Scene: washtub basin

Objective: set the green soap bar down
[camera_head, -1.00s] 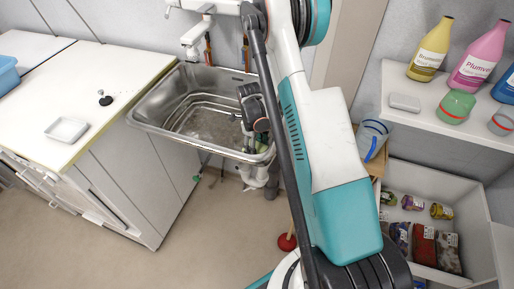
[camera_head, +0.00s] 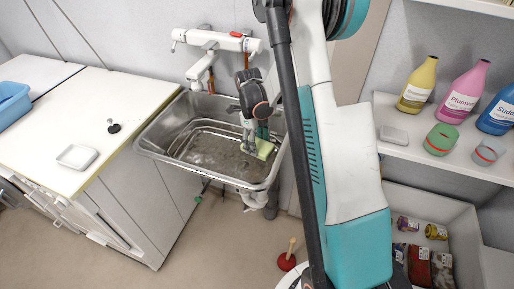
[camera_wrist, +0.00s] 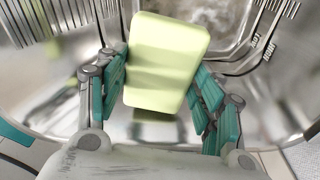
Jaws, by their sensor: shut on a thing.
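The green soap bar (camera_wrist: 166,62) is pale yellow-green and sits between the two teal-padded fingers of my gripper (camera_wrist: 163,85) in the wrist view. My gripper is shut on it. In the head view the soap bar (camera_head: 264,149) shows at the tip of my gripper (camera_head: 256,143), over the right part of the metal basin (camera_head: 160,134). The basin floor shows below and around the bar in the wrist view, with a dark shadow under it. I cannot tell whether the bar touches the basin.
A white counter (camera_head: 60,120) left of the basin holds a small white dish (camera_head: 77,157), a dark stopper (camera_head: 114,127) and a blue tub (camera_head: 12,104). A white faucet (camera_head: 215,40) is behind the basin. A shelf (camera_head: 390,110) at right holds bottles and cups.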

